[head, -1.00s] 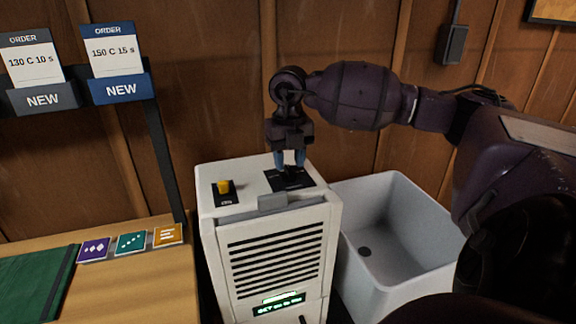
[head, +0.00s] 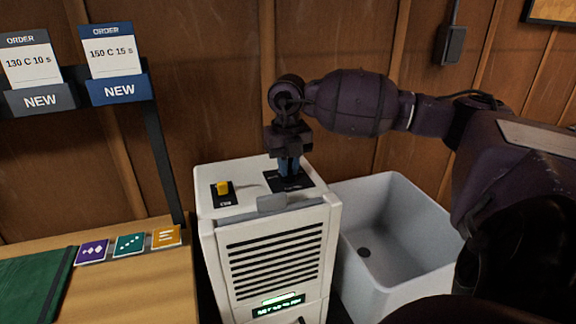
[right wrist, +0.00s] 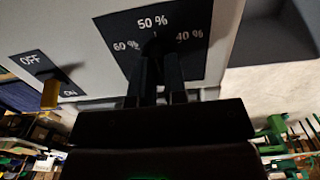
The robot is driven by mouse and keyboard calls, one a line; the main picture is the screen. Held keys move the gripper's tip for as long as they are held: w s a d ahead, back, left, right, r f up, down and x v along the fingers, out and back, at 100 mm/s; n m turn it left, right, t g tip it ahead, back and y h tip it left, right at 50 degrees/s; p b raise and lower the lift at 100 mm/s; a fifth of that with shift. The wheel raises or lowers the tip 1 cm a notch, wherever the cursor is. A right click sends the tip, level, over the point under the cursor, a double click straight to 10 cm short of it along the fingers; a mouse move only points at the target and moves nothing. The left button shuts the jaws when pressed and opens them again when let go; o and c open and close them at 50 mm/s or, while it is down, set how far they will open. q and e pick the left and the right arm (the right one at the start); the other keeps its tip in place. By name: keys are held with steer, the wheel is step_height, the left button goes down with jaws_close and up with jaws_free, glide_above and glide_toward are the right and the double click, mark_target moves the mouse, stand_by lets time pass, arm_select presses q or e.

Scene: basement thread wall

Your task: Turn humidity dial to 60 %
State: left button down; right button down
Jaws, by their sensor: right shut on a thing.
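The humidity dial (right wrist: 153,47) sits on a black panel (right wrist: 190,62) marked 60 %, 50 % and 40 %, on top of a white dehumidifier (head: 277,255). In the head view the panel (head: 273,182) is at the back right of the unit's top, and my gripper hides most of the dial. My right gripper (head: 289,171) points down with its blue-tipped fingers shut on the dial. In the right wrist view its dark fingers (right wrist: 160,88) reach up to the dial below the 50 % mark. The dial's exact pointing is hard to make out. My left gripper is out of view.
A yellow switch (head: 223,187) marked OFF and ON stands left of the dial panel. A green-lit display (head: 278,305) is low on the unit's front. A grey tub (head: 400,275) stands to the right. A wooden table (head: 160,285) with small cards is at left.

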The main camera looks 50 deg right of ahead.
steer(key=shift+n, duration=0.3)
steer(key=n, duration=0.3)
steer(key=shift+b, duration=0.35)
steer(key=n, duration=0.5)
steer(key=shift+b, duration=0.3)
steer(key=shift+n, duration=1.6)
steer(key=c, duration=1.2)
jaws_free()
steer(key=shift+o, duration=0.2)
